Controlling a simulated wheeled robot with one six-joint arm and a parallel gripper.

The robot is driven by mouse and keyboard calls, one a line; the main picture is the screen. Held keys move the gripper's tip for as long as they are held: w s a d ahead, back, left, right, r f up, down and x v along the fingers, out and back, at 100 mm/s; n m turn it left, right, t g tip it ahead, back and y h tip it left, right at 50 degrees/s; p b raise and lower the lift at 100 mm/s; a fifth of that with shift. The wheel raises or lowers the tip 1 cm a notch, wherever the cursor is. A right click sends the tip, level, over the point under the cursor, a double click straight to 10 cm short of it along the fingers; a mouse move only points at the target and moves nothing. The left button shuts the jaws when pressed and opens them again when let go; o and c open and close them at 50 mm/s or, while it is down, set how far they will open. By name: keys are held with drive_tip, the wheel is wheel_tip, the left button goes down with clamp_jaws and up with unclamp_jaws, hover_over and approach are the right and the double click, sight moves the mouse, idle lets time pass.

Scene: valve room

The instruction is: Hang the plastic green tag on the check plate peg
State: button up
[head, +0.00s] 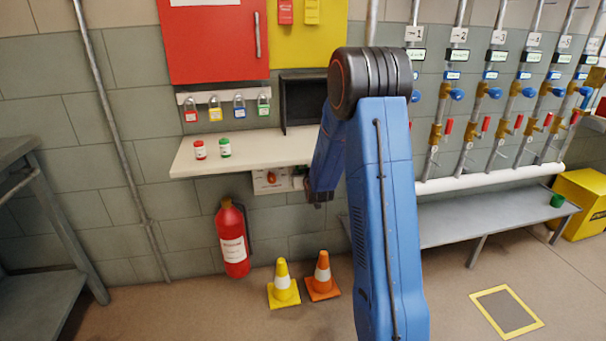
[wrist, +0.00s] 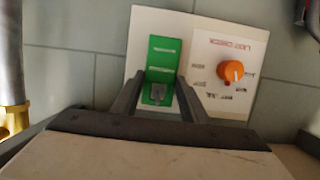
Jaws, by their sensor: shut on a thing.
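The green tag (wrist: 162,62) is a flat upright rectangle with pale lettering in the wrist view. My gripper (wrist: 158,90) is shut on its lower part, one dark finger on each side. A small grey piece shows low on the tag between the fingers; I cannot tell what it is. The tag is in front of the left part of the white check plate (wrist: 211,48); I cannot tell whether they touch. The peg is not visible. In the head view the check plate (head: 268,183) is under the shelf, and my arm hides most of the gripper.
An orange knob (wrist: 231,71) is on the plate's right half. Above the plate is the white shelf (head: 240,150) with two small jars, and padlocks (head: 239,106) hang above it. A fire extinguisher (head: 232,240) and two cones (head: 283,285) stand below. Pipes with valves (head: 437,133) are at right.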

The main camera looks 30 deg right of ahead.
idle(0.3)
drive_tip(key=o, duration=1.1)
drive_tip(key=shift+s, duration=0.1)
drive_tip(key=v, duration=1.7)
drive_tip(key=shift+s+a, duration=0.15)
